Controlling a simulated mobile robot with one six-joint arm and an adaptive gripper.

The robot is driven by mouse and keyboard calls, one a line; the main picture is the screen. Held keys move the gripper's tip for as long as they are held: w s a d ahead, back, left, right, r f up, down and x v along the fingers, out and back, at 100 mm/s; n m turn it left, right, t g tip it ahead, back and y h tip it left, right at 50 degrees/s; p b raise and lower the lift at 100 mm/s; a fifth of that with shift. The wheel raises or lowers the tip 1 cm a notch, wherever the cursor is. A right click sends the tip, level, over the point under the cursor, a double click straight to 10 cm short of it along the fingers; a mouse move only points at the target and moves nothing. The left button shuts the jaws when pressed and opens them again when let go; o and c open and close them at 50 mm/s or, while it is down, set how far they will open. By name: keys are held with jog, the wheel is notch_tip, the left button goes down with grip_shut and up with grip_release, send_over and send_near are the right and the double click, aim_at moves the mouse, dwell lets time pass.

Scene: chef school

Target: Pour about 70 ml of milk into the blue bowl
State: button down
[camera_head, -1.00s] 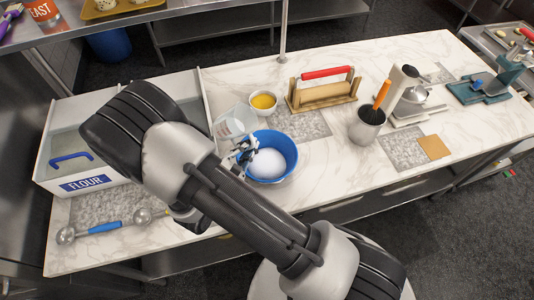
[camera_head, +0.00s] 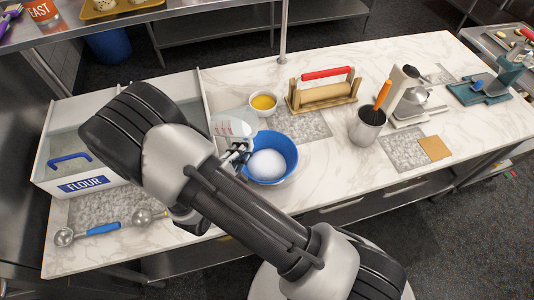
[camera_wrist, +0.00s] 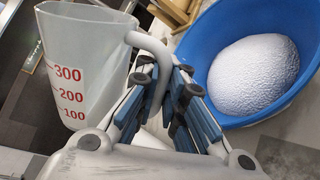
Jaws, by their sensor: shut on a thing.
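The blue bowl (camera_head: 291,146) stands on the marble counter and holds a rounded white mound; it also shows at the right of the wrist view (camera_wrist: 214,45). A translucent measuring jug (camera_head: 231,128) with red marks is just left of the bowl; in the wrist view (camera_wrist: 85,60) its marks 100, 200 and 300 show. My gripper (camera_head: 243,148) is shut on the jug's handle, and its blue-grey fingers show in the wrist view (camera_wrist: 170,88). The jug looks close to upright in the head view. I cannot tell the milk level inside it.
A small bowl of yellow contents (camera_head: 263,103) stands close behind the jug. A rolling pin stand (camera_head: 322,93) and a steel utensil pot (camera_head: 367,125) are farther right. The flour bin (camera_head: 85,183) is at the left, with scoops (camera_head: 105,228) in front. The front middle counter is clear.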

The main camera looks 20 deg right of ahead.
jog(key=shift+w+a+f+m, duration=0.15)
jog(key=shift+f+m, duration=0.15)
jog(key=shift+m, duration=0.1)
dwell(0.4)
jog(key=shift+d+r+m+y+b, duration=0.2)
jog(key=shift+m+y+b, duration=0.15)
jog(key=shift+b, duration=0.4)
dwell(0.4)
jog(key=shift+w+a, duration=0.15)
jog(key=shift+a, duration=0.15)
jog(key=shift+r+m+b, duration=0.1)
jog(key=shift+m+b, duration=0.25)
jog(key=shift+b, duration=0.15)
